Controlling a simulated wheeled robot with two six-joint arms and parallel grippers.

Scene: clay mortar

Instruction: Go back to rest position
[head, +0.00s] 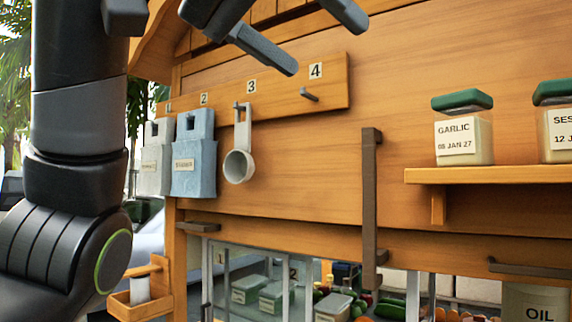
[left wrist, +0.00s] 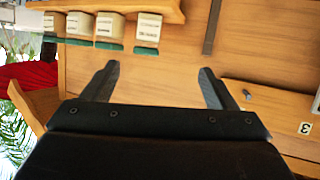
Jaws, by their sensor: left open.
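My left gripper (head: 326,48) is at the top of the head view, in front of the wooden wall and above the hook board (head: 330,80). Its two dark fingers are spread, with nothing between them. In the left wrist view the fingers (left wrist: 158,70) also stand wide apart, with bare wood behind the gap. My left arm (head: 80,130) runs down the left side of the head view. My right gripper is in neither view.
A light scoop (head: 239,165) and two blue-grey holders (head: 194,155) hang on the board; peg 4 (head: 309,94) is bare. A garlic jar (head: 463,138) stands on a shelf (head: 500,175) at right. A brown vertical handle (head: 370,210) sticks out from the wall.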

